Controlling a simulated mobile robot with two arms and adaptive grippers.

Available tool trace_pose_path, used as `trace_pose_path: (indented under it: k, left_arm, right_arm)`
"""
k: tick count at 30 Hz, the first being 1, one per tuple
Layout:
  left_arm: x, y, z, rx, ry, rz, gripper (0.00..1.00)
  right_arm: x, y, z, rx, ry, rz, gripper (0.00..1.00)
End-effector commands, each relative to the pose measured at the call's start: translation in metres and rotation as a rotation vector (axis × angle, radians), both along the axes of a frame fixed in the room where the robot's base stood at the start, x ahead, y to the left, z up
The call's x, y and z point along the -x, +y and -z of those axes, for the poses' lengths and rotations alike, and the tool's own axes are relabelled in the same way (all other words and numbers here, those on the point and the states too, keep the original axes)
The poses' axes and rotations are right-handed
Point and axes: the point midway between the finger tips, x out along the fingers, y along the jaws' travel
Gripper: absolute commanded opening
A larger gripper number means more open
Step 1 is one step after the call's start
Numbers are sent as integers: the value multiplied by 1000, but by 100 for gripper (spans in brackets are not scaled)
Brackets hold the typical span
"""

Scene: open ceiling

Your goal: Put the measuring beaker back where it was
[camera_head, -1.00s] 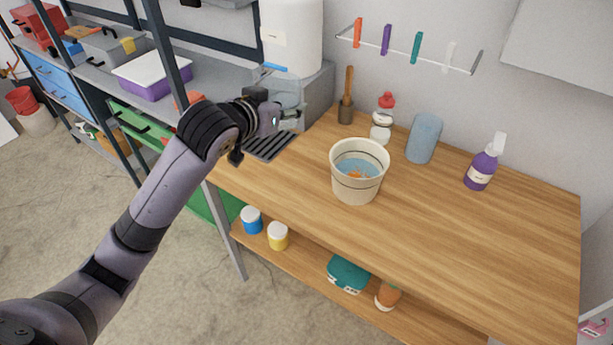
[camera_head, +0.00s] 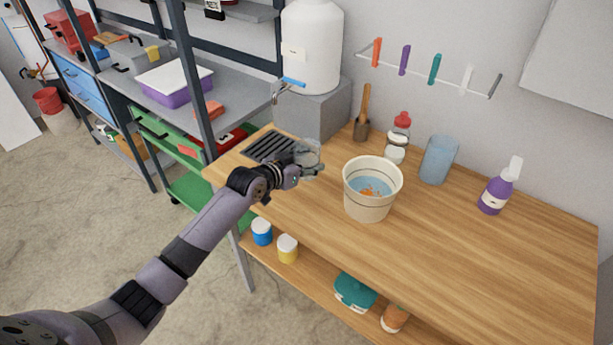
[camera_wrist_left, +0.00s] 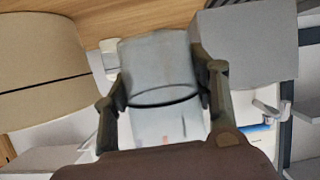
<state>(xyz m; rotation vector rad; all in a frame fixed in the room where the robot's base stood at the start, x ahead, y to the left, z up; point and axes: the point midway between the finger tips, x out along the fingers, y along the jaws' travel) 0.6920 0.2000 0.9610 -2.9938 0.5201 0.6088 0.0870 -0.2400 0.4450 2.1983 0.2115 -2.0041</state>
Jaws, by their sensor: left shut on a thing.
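The measuring beaker (camera_head: 309,158) is a clear, greyish vessel in the head view, between the drain grate and the bucket. My left gripper (camera_head: 297,170) is shut on it and holds it over the wooden worktop (camera_head: 465,250). In the left wrist view the beaker (camera_wrist_left: 158,68) sits between the two fingers of my left gripper (camera_wrist_left: 160,90), with a dark line around it. The gripper hides part of the beaker in the head view. I cannot tell whether the beaker touches the worktop. My right gripper is not in view.
A cream bucket (camera_head: 370,204) holding blue liquid and something orange stands right of the beaker. A white tank (camera_head: 312,55) with a tap sits on a grey block (camera_head: 318,110), behind a grate (camera_head: 268,147). A blue cylinder (camera_head: 438,160) and purple bottle (camera_head: 497,190) stand farther right.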

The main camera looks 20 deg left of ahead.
Motion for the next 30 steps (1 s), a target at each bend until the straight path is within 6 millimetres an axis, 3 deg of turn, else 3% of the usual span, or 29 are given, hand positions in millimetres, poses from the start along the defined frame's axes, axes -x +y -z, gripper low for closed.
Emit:
trace_pose_path:
  k: [13, 26, 27, 30]
  left_arm:
    - [0, -1, 53, 1, 1, 1, 15]
    - [0, -1, 61, 1, -1, 1, 15]
    - [0, -1, 60, 1, -1, 1, 54]
    - [0, -1, 59, 0, 0, 1, 61]
  right_arm:
    - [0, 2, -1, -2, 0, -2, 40]
    - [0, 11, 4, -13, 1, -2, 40]
    - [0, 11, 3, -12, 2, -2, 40]
    - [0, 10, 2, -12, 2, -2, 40]
